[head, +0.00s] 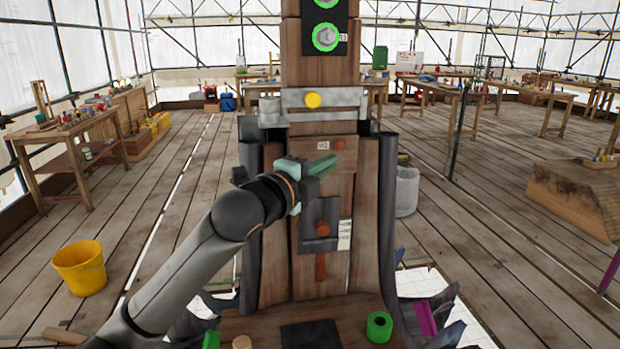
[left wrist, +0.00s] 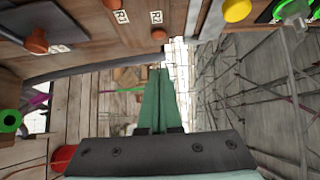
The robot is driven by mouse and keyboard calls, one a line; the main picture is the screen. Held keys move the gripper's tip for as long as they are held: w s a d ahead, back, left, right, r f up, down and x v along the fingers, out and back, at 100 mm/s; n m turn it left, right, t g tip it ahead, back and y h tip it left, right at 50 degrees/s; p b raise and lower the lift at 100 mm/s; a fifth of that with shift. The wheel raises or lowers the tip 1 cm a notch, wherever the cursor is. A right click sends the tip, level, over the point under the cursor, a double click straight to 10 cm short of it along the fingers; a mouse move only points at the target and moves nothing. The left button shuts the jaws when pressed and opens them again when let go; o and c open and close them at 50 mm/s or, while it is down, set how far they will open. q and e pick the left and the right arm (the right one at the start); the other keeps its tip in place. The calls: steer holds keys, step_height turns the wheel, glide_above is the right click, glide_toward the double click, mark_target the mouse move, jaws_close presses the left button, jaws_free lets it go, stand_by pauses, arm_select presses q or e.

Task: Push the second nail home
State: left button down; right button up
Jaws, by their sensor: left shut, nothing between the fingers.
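A copper nail head (head: 338,144) stands on the upper wooden panel of the post (head: 365,190), beside a small white label. It also shows in the left wrist view (left wrist: 157,35). Another copper nail head (head: 322,228) sits on a dark plate (head: 318,243) lower down and appears at the left of the wrist view (left wrist: 36,40). My left gripper (head: 333,161) has its green fingers together and empty. They are in front of the panel, just below the upper nail in the head view; I cannot tell whether they touch it. My right gripper is not in view.
A grey bracket with a yellow knob (head: 313,100) crosses the post above the panel. Dark sheets flank the post. A green ring (head: 379,327) lies at its base. A yellow bucket (head: 80,267) stands at left. Workbenches line the back; the plank floor on both sides is mostly clear.

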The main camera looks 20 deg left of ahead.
arm_select(q)
steer(key=shift+s+a+r+b, duration=0.1)
steer(key=shift+s+a+b, duration=0.1)
steer(key=shift+s, duration=1.15)
steer(key=shift+s+a+b, duration=0.15)
steer(key=shift+s+a, duration=0.05)
steer(key=shift+s, duration=1.1)
steer(key=s+d+f+n+g, duration=0.2)
steer(key=f+n, duration=0.3)
steer(key=f, duration=1)
steer(key=s+d+f+n+g, duration=0.2)
steer(key=f+n, duration=0.2)
steer(key=f, duration=1.1)
steer(key=s+d+f+n+g+y+p, duration=0.1)
steer(key=s+f+n+g, duration=0.3)
steer(key=s+f, duration=1.8)
steer(key=n, duration=0.5)
steer(key=shift+s+d+p, duration=0.2)
steer(key=shift+d+p, duration=0.1)
steer(key=shift+d, duration=0.1)
